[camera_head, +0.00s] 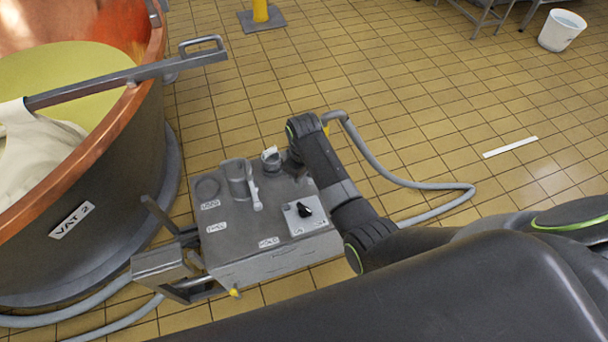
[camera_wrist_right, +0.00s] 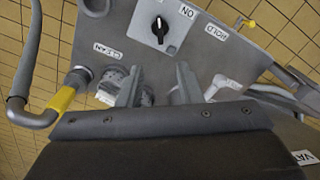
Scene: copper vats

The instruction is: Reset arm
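My right arm reaches in from the lower right in the head view, over a grey metal control box (camera_head: 270,255). Its wrist is above the far right corner of the box, and the gripper itself is largely hidden there. In the wrist view, the two grey fingers of my right gripper (camera_wrist_right: 157,78) stand apart with nothing held between them. The fingers point at the box top, between a pale knob (camera_wrist_right: 110,78) and a white lever (camera_wrist_right: 222,87); contact cannot be told. My left gripper is not in view.
The copper vat (camera_head: 100,225) marked VAT 2 stands at the left, with a grey paddle handle (camera_head: 130,80) across its rim. A black selector switch (camera_head: 304,209) sits on the box. A grey hose (camera_head: 375,165) loops over the floor. A white bucket (camera_head: 562,30) stands far right. Tiled floor is mostly clear beyond.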

